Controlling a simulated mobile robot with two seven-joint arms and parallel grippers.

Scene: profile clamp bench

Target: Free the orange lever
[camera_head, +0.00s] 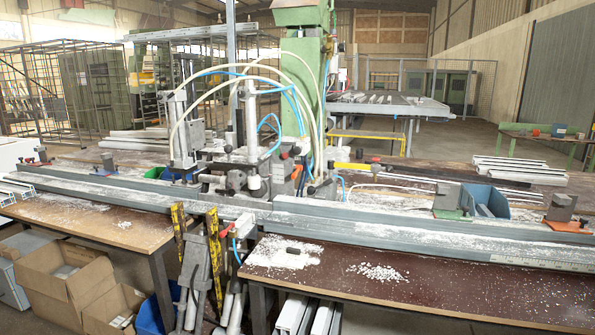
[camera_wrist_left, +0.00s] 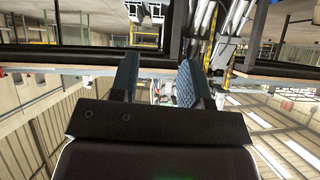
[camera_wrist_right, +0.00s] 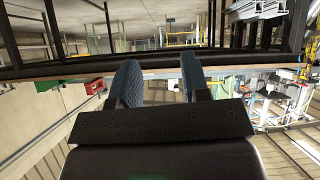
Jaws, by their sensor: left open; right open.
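No part is clearly readable as an orange lever. In the head view, a grey block with an orange base (camera_head: 567,226) sits on the right end of the long grey rail. A small dark block (camera_head: 41,154) with orange at its foot stands at the far left. A yellow bar with a red end (camera_head: 352,167) lies right of the central clamp machine (camera_head: 250,165). My left gripper (camera_wrist_left: 159,62) shows in the left wrist view, fingers apart and empty. My right gripper (camera_wrist_right: 159,62) shows in the right wrist view, also open and empty. Neither gripper is in the head view.
The long grey rail (camera_head: 380,232) crosses the bench. Pale hoses arch over the machine. A blue bin (camera_head: 488,202) stands behind the rail at right. The brown front table (camera_head: 460,290) holds white chips and one small dark block. Cardboard boxes (camera_head: 65,285) stand below left.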

